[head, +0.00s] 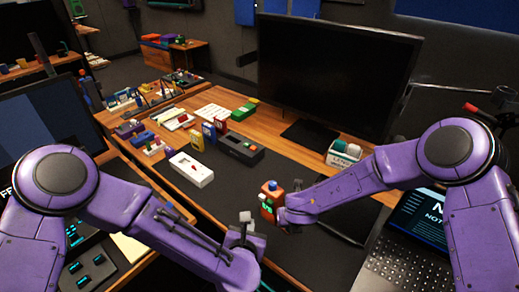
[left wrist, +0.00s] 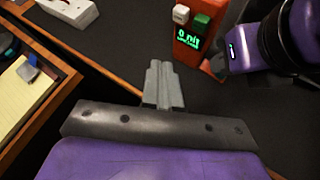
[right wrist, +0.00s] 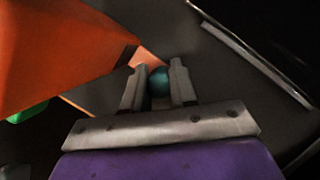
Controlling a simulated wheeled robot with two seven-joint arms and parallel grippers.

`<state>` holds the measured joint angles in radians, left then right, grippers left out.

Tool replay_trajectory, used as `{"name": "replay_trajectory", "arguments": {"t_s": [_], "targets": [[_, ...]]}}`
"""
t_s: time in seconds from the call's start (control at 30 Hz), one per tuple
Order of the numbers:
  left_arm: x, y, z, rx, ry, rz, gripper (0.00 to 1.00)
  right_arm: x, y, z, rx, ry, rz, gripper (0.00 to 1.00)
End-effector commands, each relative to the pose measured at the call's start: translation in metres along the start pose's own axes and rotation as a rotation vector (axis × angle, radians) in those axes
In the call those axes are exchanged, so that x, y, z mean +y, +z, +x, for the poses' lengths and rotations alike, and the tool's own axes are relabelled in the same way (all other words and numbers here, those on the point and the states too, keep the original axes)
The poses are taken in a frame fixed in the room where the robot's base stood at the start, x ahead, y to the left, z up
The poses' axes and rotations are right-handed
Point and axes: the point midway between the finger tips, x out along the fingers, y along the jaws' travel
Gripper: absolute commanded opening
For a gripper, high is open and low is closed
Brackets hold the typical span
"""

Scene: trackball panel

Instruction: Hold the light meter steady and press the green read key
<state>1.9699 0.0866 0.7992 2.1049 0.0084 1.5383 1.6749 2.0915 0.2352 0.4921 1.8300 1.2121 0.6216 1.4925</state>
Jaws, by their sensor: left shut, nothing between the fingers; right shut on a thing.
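The light meter (head: 268,203) is an orange-red block in front of the monitor, between my two grippers. In the left wrist view its face (left wrist: 187,50) shows a lit green readout, a white key (left wrist: 181,14) and a green key (left wrist: 201,24). My right gripper (head: 285,214) is at the meter's right side; in the right wrist view its fingers (right wrist: 160,85) are closed around a rounded teal part beside the orange body (right wrist: 60,50). My left gripper (head: 246,222) is shut and empty, left of the meter and apart from it. The fingertips (left wrist: 163,68) point toward the meter.
A dark mat (head: 232,189) covers the desk around the meter. A white box (head: 192,169) and a dark grey device (head: 240,149) lie further back left. A large monitor (head: 337,75) stands behind, and a laptop (head: 402,262) is at right.

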Motion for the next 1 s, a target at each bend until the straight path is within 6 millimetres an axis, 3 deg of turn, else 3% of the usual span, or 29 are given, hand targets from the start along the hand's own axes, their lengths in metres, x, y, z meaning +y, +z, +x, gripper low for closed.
{"name": "replay_trajectory", "arguments": {"t_s": [1.0], "targets": [[0.006, 0.025, -0.09, 0.0, -0.001, 0.0, 0.0, 0.0, 0.0, 0.0, 0.0, 0.0, 0.0, 0.0]]}}
